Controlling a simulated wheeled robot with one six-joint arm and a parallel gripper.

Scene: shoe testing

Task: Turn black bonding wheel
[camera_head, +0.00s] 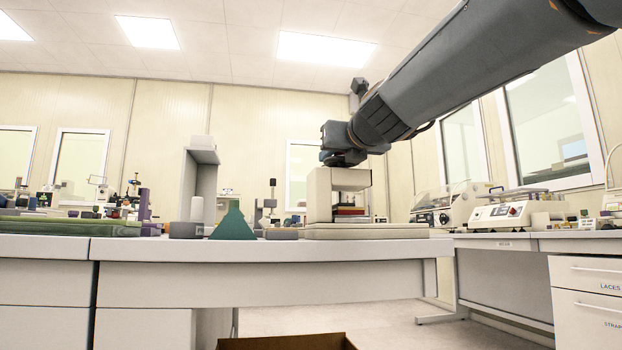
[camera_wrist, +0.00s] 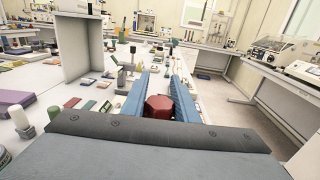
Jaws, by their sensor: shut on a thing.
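My gripper (camera_head: 343,158) is at the top of a cream C-shaped press (camera_head: 320,195) on the bench in the head view. In the wrist view, the two blue fingers of my gripper (camera_wrist: 160,90) stand either side of a dark red, six-sided piece (camera_wrist: 158,107). They are shut on it. Its lower part is hidden by the wrist housing. I see no clearly black wheel in either view. Red and dark layers (camera_head: 349,211) sit in the press opening in the head view.
White machines (camera_head: 515,212) stand on another bench at right. An open brown box (camera_head: 285,343) is below in front.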

